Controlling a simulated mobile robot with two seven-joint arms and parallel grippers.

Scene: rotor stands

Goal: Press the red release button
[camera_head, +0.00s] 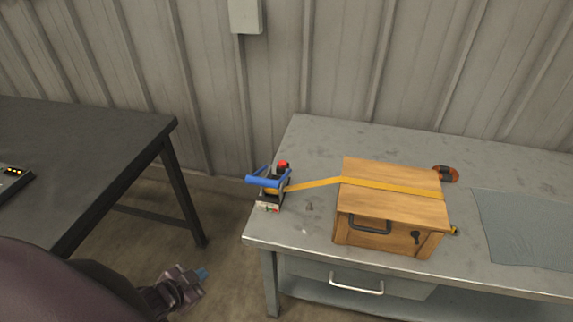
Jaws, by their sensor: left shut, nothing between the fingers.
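The red release button (283,165) sits on top of a ratchet device with a blue handle (268,181), near the left end of the grey workbench (300,235). A yellow strap (318,184) runs from the device over a wooden box (360,212). My left gripper (201,274) is at the bottom of the view, over the floor, left of the workbench and well short of the button. My right gripper is not in view.
A dark table (110,140) with a small device (14,183) stands at the left. A floor gap separates it from the workbench. An orange and black object (446,173) lies behind the box. A grey-blue mat (525,230) lies at the right. The ribbed wall is behind.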

